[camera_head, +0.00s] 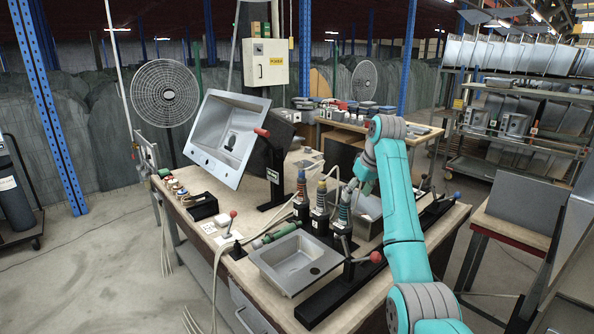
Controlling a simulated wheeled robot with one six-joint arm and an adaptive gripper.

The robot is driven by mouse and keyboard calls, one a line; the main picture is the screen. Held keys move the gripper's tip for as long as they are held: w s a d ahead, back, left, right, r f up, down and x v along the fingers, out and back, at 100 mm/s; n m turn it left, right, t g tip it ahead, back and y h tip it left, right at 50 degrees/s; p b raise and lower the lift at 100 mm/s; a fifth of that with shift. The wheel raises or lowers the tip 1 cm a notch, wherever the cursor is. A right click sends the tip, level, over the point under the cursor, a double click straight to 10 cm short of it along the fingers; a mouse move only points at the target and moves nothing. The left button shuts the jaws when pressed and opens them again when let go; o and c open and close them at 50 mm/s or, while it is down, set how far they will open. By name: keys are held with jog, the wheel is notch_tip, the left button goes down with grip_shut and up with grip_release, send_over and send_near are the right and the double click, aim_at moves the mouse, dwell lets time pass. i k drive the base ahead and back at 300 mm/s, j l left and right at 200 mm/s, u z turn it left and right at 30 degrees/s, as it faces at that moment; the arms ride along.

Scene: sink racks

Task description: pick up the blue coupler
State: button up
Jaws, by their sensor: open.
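Several upright tools with coloured bands stand in a row in dark holders at the middle of the workbench. The one nearest my arm, with blue-teal bands, appears to be the blue coupler (344,212). A yellow-topped one (321,188) and a red-topped one (301,184) stand to its left. My gripper (352,186) is small in view at the end of my teal arm. It is open and appears just above or beside the blue-banded tool's top. Whether its fingers surround the tool or touch it I cannot tell.
A small steel sink (278,262) lies at the bench's front, with a red-knobbed clamp (376,257) at its right. A large tilted sink (226,138) stands behind on the left. A green-handled tool (277,233) lies left of the holders. The wooden bench top (188,226) is crowded.

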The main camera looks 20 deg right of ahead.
aim_at(302, 173)
jog(key=i, duration=1.2)
jog(key=i+j, duration=0.2)
jog(key=i, duration=0.05)
